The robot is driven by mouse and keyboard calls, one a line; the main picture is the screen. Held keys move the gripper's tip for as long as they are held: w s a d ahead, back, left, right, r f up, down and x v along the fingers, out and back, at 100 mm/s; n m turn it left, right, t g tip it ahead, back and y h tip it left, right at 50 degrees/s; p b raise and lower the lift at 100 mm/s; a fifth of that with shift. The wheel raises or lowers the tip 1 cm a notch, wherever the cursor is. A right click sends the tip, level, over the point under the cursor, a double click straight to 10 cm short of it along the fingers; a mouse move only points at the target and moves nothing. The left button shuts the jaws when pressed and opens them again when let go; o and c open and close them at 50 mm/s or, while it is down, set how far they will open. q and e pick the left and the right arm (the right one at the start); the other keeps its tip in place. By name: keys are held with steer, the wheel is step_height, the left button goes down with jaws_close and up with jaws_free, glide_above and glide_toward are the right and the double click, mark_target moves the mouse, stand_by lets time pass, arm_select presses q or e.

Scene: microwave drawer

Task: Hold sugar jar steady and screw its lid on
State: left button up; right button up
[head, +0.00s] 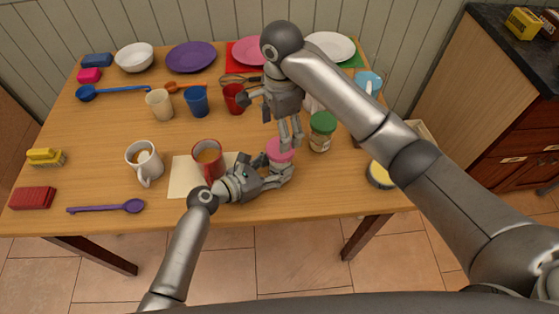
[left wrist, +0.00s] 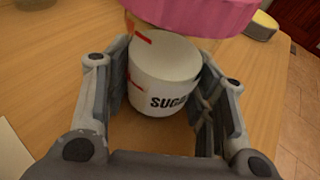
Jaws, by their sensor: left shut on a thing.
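The sugar jar (left wrist: 165,82), white with dark lettering and red marks, stands between the fingers of my left gripper (left wrist: 168,105), which is shut on its sides. In the head view my left gripper (head: 275,180) reaches the jar (head: 279,169) from the left, near the table's front edge. The pink lid (head: 280,151) is over the jar's top; it also shows large at the top of the left wrist view (left wrist: 200,12). I cannot tell whether it touches the jar. My right gripper (head: 291,140) points down with its fingertips at the lid; whether they grip it is unclear.
A green-lidded jar (head: 321,131) stands close on the right. A red mug (head: 207,159) stands on a pale mat just left of my left gripper, with a white mug (head: 145,162) farther left. A yellow-topped tin (head: 381,175) is near the right front edge.

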arm_select(q)
steer(key=shift+a+f, duration=0.1)
steer(key=shift+f, duration=0.05)
arm_select(e)
steer(key=shift+r, duration=0.1)
arm_select(q)
steer(key=o, duration=1.5)
steer(key=v, duration=1.2)
